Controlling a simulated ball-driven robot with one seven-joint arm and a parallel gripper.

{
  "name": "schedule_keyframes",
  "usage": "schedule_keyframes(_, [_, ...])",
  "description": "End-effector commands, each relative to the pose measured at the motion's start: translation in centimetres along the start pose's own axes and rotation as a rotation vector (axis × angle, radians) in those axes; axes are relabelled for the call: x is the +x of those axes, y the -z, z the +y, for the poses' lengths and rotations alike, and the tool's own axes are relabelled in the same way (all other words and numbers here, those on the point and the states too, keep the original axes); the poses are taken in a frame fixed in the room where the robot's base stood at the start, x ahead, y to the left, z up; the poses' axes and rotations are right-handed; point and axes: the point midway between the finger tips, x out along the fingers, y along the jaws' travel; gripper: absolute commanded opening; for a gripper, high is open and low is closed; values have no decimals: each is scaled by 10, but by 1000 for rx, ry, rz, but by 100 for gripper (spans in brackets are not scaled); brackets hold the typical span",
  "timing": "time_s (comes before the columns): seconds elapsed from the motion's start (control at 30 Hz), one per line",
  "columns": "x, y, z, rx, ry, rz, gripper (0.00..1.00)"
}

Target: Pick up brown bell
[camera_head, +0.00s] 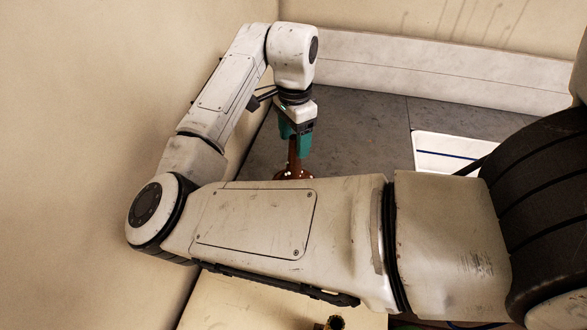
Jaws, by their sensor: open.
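The brown bell (296,161) stands on the dark grey surface, directly below my gripper (296,152). Its narrow upper part shows, with a wider base carrying small pale spots. The lower edge of the bell is hidden behind my own arm. My gripper has teal fingers and points straight down, with the fingertips at the top of the bell's narrow part. The fingers are open. From this view I cannot tell whether they touch the bell.
A white tray (432,164) with a dark blue line lies on the grey surface (362,125) at the right, partly hidden by my arm. Pale walls close off the left and back. A small dark cylindrical object (336,323) shows at the bottom edge. Grey surface between bell and tray is clear.

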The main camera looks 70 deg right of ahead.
Motion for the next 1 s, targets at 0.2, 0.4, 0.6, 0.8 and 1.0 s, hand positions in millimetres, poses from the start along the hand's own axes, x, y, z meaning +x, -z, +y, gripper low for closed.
schedule_keyframes(0.2, [28,-3,2,-2,-2,-1,66])
schedule_keyframes(0.4, [36,-2,2,0,-1,0,66])
schedule_keyframes(0.6, [36,-2,2,0,-1,0,58])
schedule_keyframes(0.8, [35,-2,2,0,-1,0,39])
schedule_keyframes(1.0, [35,-2,2,0,-1,0,20])
